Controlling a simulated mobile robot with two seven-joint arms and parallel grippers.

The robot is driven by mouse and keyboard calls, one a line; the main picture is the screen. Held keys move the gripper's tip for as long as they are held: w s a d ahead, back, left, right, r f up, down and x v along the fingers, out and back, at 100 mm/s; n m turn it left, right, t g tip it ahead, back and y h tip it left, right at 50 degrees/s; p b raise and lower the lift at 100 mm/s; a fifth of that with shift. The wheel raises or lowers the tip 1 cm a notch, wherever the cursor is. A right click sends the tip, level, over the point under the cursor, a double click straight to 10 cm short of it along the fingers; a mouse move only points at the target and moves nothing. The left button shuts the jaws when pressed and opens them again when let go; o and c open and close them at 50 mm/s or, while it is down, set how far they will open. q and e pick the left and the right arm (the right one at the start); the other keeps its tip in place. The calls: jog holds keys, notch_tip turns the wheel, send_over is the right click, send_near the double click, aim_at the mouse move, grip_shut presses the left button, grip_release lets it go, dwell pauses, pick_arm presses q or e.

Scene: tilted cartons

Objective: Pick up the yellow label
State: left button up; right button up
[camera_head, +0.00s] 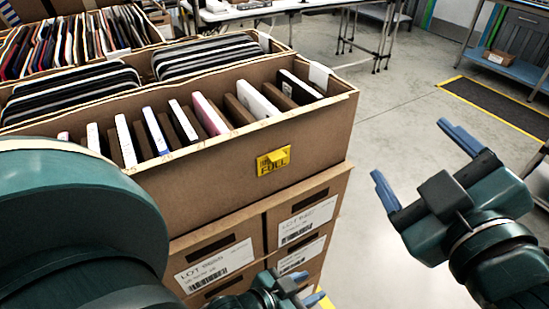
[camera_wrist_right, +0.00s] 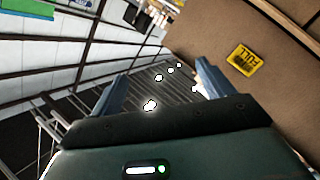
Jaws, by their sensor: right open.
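The yellow label (camera_head: 274,160), marked "FULL", is on the front wall of the open carton (camera_head: 315,137) at the top of the stack. It also shows in the right wrist view (camera_wrist_right: 245,59), to the right of my right fingers. My right gripper (camera_head: 409,150) is open and empty, well to the right of the label and apart from the carton.
The open carton holds several upright thin items. Closed cartons with white "LOT" labels (camera_head: 307,219) form the stack below. More filled cartons (camera_head: 75,40) stand behind. A white table (camera_head: 285,8) is at the back. The floor (camera_head: 400,100) right of the stack is clear.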

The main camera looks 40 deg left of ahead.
jog(key=s+a+r+n+g+y, duration=0.25)
jog(key=s+a+n+g, duration=0.35)
jog(key=n, duration=0.5)
jog(key=s+a+r+n+g+y, duration=0.2)
jog(key=s+a+n+y, duration=0.25)
jog(key=s+n, duration=0.5)
jog(key=n+h, duration=0.5)
jog(key=n, duration=0.7)
send_near(280, 157)
jog(key=shift+t+h, duration=0.3)
jog(key=x, duration=0.2)
jog(key=p+x, duration=0.1)
jog(key=x, duration=0.2)
jog(key=p+x, duration=0.1)
jog(key=x, duration=0.2)
jog(key=shift+s+a+f, duration=0.1)
jog(key=shift+s+a, duration=0.15)
jog(key=shift+a, duration=0.1)
jog(key=shift+m, duration=0.25)
jog(key=c, duration=1)
jog(key=shift+o, duration=0.2)
jog(key=shift+w+r, duration=0.1)
jog(key=shift+r, duration=0.1)
